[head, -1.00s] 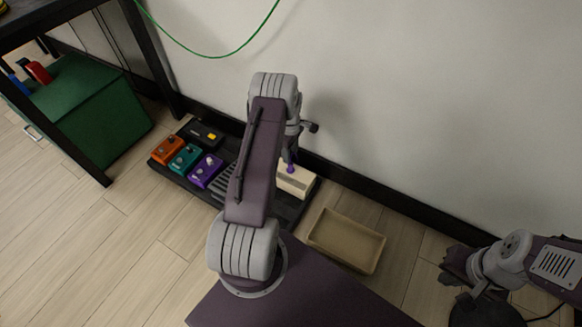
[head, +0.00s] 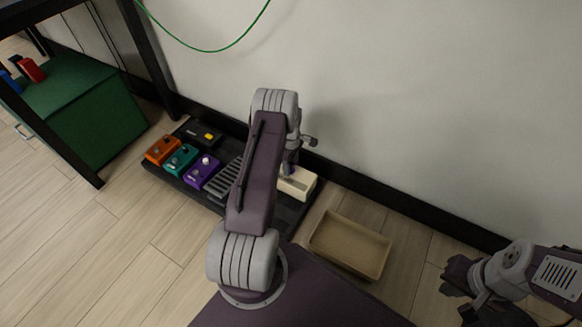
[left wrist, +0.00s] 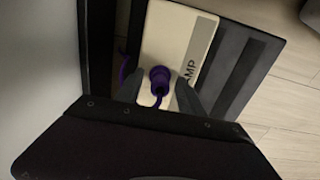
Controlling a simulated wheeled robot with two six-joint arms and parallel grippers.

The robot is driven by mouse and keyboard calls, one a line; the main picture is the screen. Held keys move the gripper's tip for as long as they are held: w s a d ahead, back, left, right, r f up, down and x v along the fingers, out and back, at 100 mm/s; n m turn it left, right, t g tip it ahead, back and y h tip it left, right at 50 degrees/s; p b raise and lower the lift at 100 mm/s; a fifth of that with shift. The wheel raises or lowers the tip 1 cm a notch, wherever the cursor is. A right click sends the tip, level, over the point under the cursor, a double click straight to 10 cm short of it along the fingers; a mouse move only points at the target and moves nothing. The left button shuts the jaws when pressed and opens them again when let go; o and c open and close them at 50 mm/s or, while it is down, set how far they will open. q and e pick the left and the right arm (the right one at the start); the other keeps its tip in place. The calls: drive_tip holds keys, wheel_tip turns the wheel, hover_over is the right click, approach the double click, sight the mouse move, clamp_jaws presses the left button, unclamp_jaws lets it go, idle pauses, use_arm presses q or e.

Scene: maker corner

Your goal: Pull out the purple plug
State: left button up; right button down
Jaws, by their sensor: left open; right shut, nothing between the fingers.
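The purple plug (left wrist: 158,82) stands in the cream box (left wrist: 178,40) marked "AMP", with a purple cord on it. In the head view the cream box (head: 299,183) sits at the right end of the black pedal board (head: 292,212), and my left gripper mostly hides the plug. My left gripper (left wrist: 160,92) is open, with one finger on each side of the plug; I cannot tell whether they touch it. In the head view the left gripper (head: 290,168) is over the box. My right gripper (head: 450,277) is shut and empty at the lower right, away from the board.
Orange (head: 163,150), teal (head: 182,159) and purple (head: 202,172) pedals sit on the board's left. An empty tan tray (head: 348,247) lies right of the board. The wall (head: 420,110) rises close behind. A green cabinet (head: 90,115) stands at left under a dark-framed table.

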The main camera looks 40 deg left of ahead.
use_arm(q)
drive_tip(key=shift+p, duration=0.45)
idle(0.7)
clamp_jaws()
idle(1.3)
drive_tip(key=shift+r, duration=0.15)
drive_tip(key=shift+r+p, duration=2.9)
